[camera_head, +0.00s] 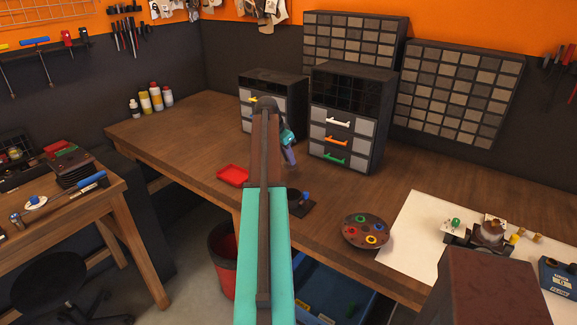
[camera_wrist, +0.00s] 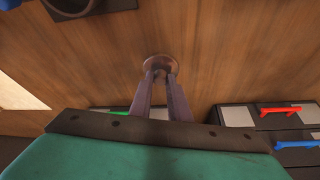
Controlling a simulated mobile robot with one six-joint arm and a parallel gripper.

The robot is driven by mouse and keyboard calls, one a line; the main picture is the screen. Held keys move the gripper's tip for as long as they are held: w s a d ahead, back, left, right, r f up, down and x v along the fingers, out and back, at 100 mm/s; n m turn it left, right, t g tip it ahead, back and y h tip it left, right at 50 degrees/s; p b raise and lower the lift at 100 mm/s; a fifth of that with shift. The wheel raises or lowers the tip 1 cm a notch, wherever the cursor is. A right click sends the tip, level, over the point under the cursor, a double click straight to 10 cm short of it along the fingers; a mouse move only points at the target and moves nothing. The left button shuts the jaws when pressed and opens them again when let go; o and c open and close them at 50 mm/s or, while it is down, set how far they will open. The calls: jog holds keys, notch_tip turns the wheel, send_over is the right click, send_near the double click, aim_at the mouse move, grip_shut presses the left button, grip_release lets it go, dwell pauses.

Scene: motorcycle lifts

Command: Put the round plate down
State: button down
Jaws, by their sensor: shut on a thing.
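My gripper (camera_head: 292,163) is over the wooden workbench, in front of the drawer cabinets, pointing down. In the wrist view its two fingers (camera_wrist: 161,74) are close together at the tips, shut on a small round brown plate (camera_wrist: 160,63). The held plate appears against the bench top; I cannot tell whether it touches the wood. In the head view I cannot make it out at the fingertips. A larger round brown plate (camera_head: 352,238) with several coloured rings lies on the bench to the right, apart from my gripper.
A red tray (camera_head: 232,176) lies left of my arm. A black block with a blue knob (camera_head: 306,197) is nearer the bench's front edge. Drawer cabinets (camera_head: 346,118) stand behind. White paper (camera_head: 405,240) with parts lies to the right. Bare wood (camera_head: 405,178) lies between cabinet and paper.

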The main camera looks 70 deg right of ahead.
aim_at(288, 164)
jog(key=shift+f+p, duration=0.6)
jog(key=shift+f, duration=1.25)
jog(key=shift+f, duration=0.2)
jog(key=c, duration=1.7)
grip_release()
jog(key=shift+o, duration=0.2)
jog(key=shift+r, duration=0.1)
jog(key=b+v, duration=0.3)
jog(key=v, duration=0.9)
jog(key=shift+r, duration=0.1)
